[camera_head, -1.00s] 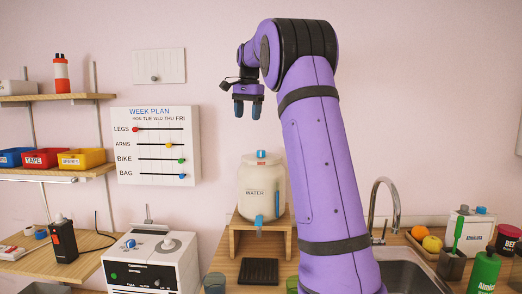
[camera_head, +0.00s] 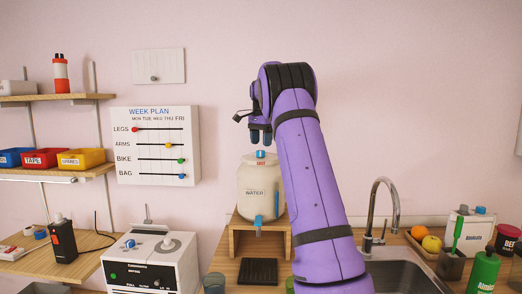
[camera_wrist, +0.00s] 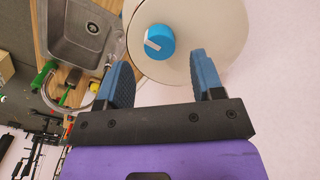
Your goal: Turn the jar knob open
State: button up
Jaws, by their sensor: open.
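The white water jar (camera_head: 260,185) stands on a small wooden stand at the back of the counter. My gripper (camera_head: 261,137) is above the jar, fingers pointing down, a little above the knob. In the wrist view the blue knob (camera_wrist: 155,42) with a white pointer mark lies ahead of and between the two blue fingertips (camera_wrist: 162,68). The fingers are spread and hold nothing. They look apart from the knob.
A blue tap (camera_head: 259,222) is on the jar's lower front. The wooden stand (camera_head: 234,240) holds the jar, with a black drip tray (camera_head: 258,270) in front. The sink (camera_head: 405,272) and faucet (camera_head: 385,205) are to the right. The week plan board (camera_head: 155,146) hangs at left.

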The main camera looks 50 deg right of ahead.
aim_at(261, 153)
jog(key=shift+f, duration=1.75)
jog(key=c, duration=0.9)
